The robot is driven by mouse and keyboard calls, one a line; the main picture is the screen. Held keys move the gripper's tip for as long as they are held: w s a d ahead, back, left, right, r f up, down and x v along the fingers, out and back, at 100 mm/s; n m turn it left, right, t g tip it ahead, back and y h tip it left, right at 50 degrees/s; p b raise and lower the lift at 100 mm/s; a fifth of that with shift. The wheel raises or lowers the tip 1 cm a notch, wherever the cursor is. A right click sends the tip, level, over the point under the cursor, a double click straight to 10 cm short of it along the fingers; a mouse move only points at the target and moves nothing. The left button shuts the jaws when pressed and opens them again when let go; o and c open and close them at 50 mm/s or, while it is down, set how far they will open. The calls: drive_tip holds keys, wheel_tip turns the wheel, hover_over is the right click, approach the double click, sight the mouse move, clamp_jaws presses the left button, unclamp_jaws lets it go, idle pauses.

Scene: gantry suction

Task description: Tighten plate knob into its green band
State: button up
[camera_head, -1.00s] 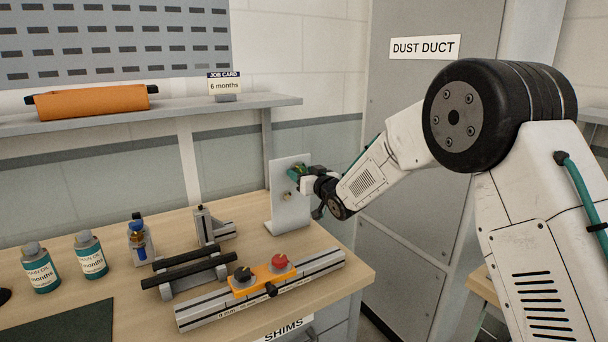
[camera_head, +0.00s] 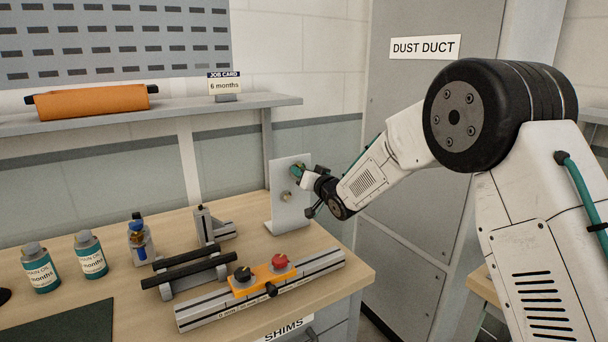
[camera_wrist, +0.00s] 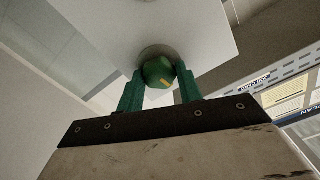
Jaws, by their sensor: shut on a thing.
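The pale upright plate (camera_head: 286,215) stands at the right rear of the bench. In the wrist view the underside of the plate (camera_wrist: 120,25) fills the top. In the head view my gripper (camera_head: 299,170) is at the plate's upper right and hides the knob. The green band cannot be made out.
A small round brassy part (camera_head: 286,196) shows lower on the plate. An orange carriage (camera_head: 262,278) with black and red knobs sits on a metal rail (camera_head: 200,314) in front. A black-barred stand (camera_head: 188,270), a small upright bracket (camera_head: 207,228) and bottles (camera_head: 90,255) stand to the left.

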drive_tip(key=m, duration=0.5)
drive_tip(key=shift+f, duration=0.1)
idle(0.5)
drive_tip(key=o, duration=1)
drive_tip(key=shift+d, duration=0.1)
drive_tip(key=v, duration=0.7)
drive_tip(key=shift+s+d, duration=0.2)
drive_tip(key=shift+s, duration=0.1)
